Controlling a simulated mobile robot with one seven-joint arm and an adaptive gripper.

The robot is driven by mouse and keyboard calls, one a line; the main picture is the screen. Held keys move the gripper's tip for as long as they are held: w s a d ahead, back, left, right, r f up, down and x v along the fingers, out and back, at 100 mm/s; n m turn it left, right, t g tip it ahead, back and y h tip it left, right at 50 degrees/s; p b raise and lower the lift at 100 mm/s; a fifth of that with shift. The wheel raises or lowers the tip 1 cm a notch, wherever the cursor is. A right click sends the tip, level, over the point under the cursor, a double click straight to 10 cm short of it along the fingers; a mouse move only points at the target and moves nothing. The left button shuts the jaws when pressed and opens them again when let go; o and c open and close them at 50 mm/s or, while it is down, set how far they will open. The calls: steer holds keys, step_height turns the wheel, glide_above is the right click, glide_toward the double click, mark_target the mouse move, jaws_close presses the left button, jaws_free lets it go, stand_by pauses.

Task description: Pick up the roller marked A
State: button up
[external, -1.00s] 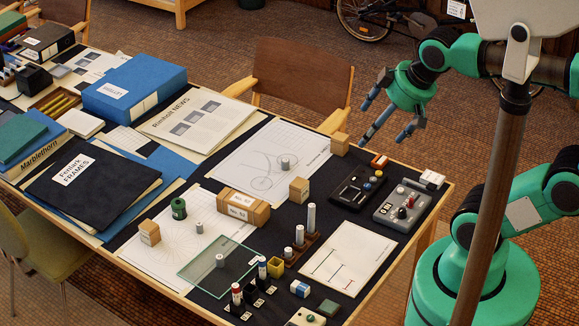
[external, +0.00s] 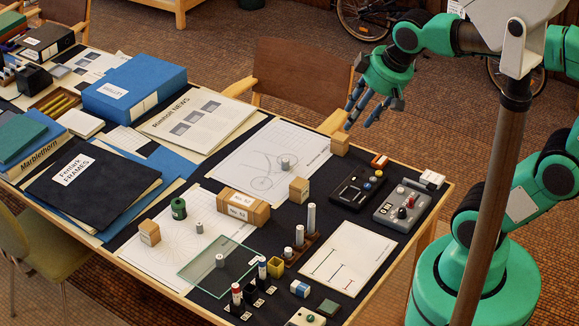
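No letter A can be read on any roller at this size. Small grey cylinders stand on the table: one on the bicycle drawing (external: 285,163), one on the round-patterned sheet (external: 199,228), and one seen at the glass plate (external: 220,260). White cylinders of differing heights, the tallest (external: 311,217) at the back, stand in a brown rack (external: 306,245). A dark green cylinder (external: 178,208) stands at the left. My gripper (external: 360,118) is above the table's far right edge, near a wooden block (external: 340,144). Its fingers are apart and empty, clear of all cylinders.
Wooden blocks (external: 299,189) and a longer labelled box (external: 243,207) stand mid-table. The glass plate (external: 243,257) lies in front. Control boxes (external: 402,206) are at the right. A blue binder (external: 135,90) and black folder (external: 92,182) fill the left. A chair (external: 305,80) stands behind.

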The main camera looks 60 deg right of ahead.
steer(key=w, duration=0.8)
steer(key=n+g+p, duration=0.3)
steer(key=g+p, duration=0.2)
steer(key=p, duration=0.2)
glide_above(199, 223)
step_height(199, 223, down, 41)
steer(key=shift+f, duration=0.15)
steer(key=shift+s, duration=0.1)
steer(key=shift+f, duration=4.3)
steer(key=shift+f, duration=0.15)
